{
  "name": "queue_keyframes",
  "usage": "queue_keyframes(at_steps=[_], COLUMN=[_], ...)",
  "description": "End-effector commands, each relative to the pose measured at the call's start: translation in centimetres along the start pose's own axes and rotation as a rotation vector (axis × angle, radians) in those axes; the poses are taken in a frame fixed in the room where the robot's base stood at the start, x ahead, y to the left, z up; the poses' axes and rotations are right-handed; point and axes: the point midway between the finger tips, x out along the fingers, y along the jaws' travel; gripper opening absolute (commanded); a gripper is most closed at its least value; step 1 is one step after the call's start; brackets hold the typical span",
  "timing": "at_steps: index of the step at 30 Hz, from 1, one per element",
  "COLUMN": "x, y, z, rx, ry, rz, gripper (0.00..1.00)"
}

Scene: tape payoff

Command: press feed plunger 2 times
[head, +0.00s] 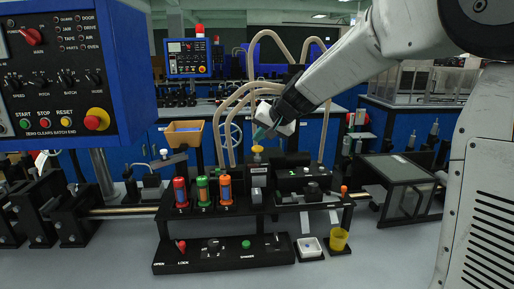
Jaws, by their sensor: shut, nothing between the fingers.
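A black machine (285,182) stands on the grey bench in the middle of the head view. A yellow knob (257,150) sticks up at its top, and I take it for the feed plunger, though no label is legible. My gripper (261,134) comes down at a slant from the upper right. Its fingers are shut and empty, and their tips appear just above the yellow knob. I cannot tell whether they touch it or are in front of it or behind it. The knob looks raised on its stem.
Red, green and orange cylinders (203,191) stand left of the knob. A control strip (224,253) with a red lever and green button lies in front. A white tray (309,247) and a yellow cup (339,239) stand at the right. A tan funnel (184,133) stands behind left.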

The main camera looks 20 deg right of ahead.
Motion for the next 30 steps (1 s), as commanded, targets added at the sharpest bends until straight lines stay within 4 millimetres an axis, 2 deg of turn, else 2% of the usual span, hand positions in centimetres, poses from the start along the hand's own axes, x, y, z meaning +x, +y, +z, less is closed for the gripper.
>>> queue_keyframes(at_steps=[8,21,30], x=[-0.4,-3.2,-3.5], y=[-0.3,-2.4,-2.6], z=[-0.3,-2.4,-2.5], rx=[-0.003,-0.002,-0.001], ry=[0.002,0.002,0.000], rz=[-0.001,-0.001,0.000], gripper=[0.00,0.00,0.00])
